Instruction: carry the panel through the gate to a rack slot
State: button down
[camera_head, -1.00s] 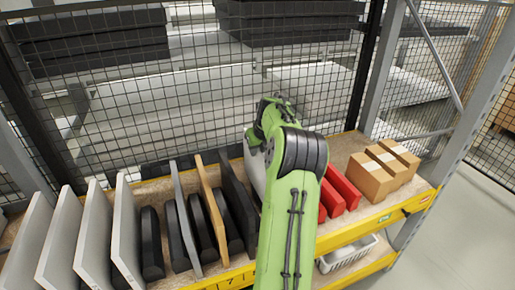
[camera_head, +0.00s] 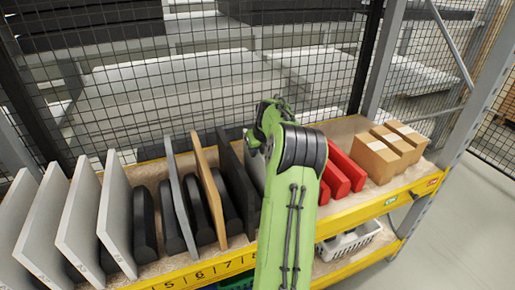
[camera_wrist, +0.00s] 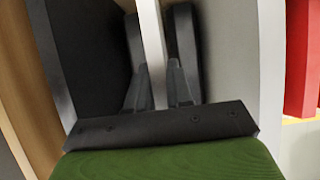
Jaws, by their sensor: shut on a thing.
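My gripper (camera_wrist: 160,88) has its dark fingers on either side of a thin, pale panel (camera_wrist: 152,38) in the wrist view and is shut on its edge. In the head view, the gripper is hidden behind my green arm. A sliver of pale panel (camera_head: 254,166) shows just left of the arm, beside a black panel (camera_head: 238,185). The rack (camera_head: 350,212) has a yellow front edge with slot numbers. I cannot tell which slot the held panel is in or above. No gate can be clearly made out.
Pale panels (camera_head: 82,215) stand at the left, with black rounded dividers (camera_head: 144,220) and a tan panel (camera_head: 209,190) near the middle. Red blocks (camera_head: 345,170) and cardboard boxes (camera_head: 375,155) are at the right. A mesh fence (camera_head: 200,95) stands behind.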

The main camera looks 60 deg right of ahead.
jog(key=shift+f, duration=0.2)
jog(key=c, duration=1)
grip_release()
jog(key=shift+o, duration=0.3)
jog(key=shift+f, duration=0.1)
jog(key=p+v, duration=0.2)
jog(key=v, duration=1.4)
